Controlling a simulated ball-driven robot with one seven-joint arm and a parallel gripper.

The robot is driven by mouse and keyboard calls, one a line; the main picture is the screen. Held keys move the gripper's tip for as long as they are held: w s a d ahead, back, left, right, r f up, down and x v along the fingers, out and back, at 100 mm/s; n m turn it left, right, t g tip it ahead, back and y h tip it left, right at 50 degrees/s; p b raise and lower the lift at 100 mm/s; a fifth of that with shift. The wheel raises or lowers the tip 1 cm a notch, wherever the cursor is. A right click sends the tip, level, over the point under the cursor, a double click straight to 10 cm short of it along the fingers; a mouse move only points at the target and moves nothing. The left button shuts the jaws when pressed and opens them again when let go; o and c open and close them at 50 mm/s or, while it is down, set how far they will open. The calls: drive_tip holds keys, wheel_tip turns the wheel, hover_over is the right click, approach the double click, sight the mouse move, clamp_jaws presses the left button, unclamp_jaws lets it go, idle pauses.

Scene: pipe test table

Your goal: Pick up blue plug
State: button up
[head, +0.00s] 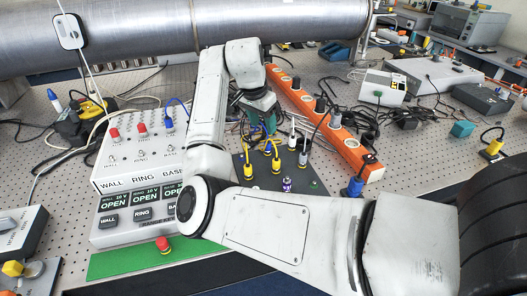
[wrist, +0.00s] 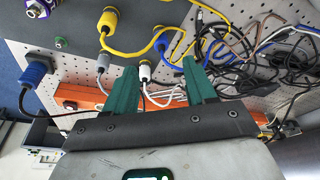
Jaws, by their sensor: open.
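A blue plug (head: 352,187) with a black cable stands near the lower end of the orange power strip (head: 345,150) in the head view. In the wrist view a blue plug (wrist: 36,72) with a black cable shows at the far left, outside my fingers. My gripper (wrist: 160,75) has two green fingers, spread apart. A white plug (wrist: 145,70) shows between them in the picture; I cannot tell its depth. Another blue plug (head: 168,123) is on the white box.
Yellow plugs (head: 276,161) and white plugs (head: 303,153) stand on the dark panel. Tangled cables (head: 350,100) lie right of the strip. A large metal pipe (head: 130,35) crosses the back. The white control box (head: 140,150) stands left.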

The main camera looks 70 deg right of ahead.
sight(267, 143)
drive_tip(key=p+x, duration=0.2)
drive_tip(key=x, duration=0.9)
drive_tip(key=shift+w, duration=0.1)
drive_tip(key=shift+a, duration=0.1)
drive_tip(key=shift+c, duration=0.3)
clamp_jaws()
